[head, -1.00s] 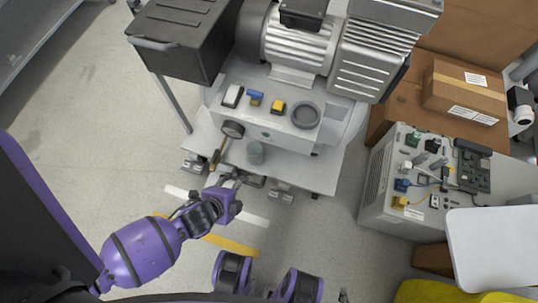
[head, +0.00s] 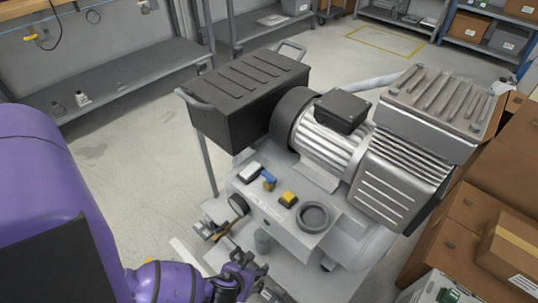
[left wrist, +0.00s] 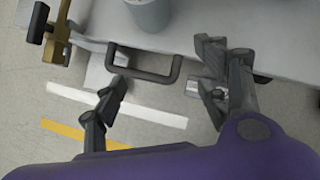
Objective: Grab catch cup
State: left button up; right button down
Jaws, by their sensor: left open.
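The catch cup appears to be a small grey cup (head: 262,241) on the light grey lower platform of the compressor, below the front panel. Its lower part also shows at the top of the left wrist view (left wrist: 150,14), where the frame edge cuts it off. My left gripper (head: 243,266) is open and empty, on the near side of the cup and apart from it. In the left wrist view, its fingers (left wrist: 160,72) are spread to either side of a dark U-shaped handle at the platform edge. My right gripper is not in view.
A brass valve with a dark lever (left wrist: 57,35) sits left of the cup. A round gauge (head: 238,204) and a panel with a dark ring (head: 314,217) stand above it. The motor (head: 330,140) and black box (head: 245,95) rise behind. Cardboard boxes (head: 475,205) are at right.

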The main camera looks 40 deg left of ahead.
aim_at(265, 236)
pick_arm(q)
jog(key=shift+w+a, duration=0.25)
jog(key=shift+w, duration=0.1)
jog(key=w, duration=0.2)
jog(key=w+a+b, duration=0.1)
jog(key=w, duration=0.1)
jog(key=w+a, duration=0.1)
jog(key=w, duration=0.1)
jog(key=shift+w+a+f+b, duration=0.1)
jog(key=shift+w+b, duration=0.1)
jog(key=shift+b, duration=0.1)
jog(key=w, duration=0.2)
jog(key=w+a+b, duration=0.1)
jog(key=w, duration=0.1)
jog(key=shift+w+a, duration=0.2)
jog(key=shift+w+f+b, duration=0.15)
jog(key=shift+f+b, duration=0.3)
jog(key=shift+f, duration=0.1)
jog(key=shift+r, duration=0.1)
jog(key=c, duration=1.2)
jog(key=shift+c, duration=0.2)
jog(key=shift+r, duration=0.1)
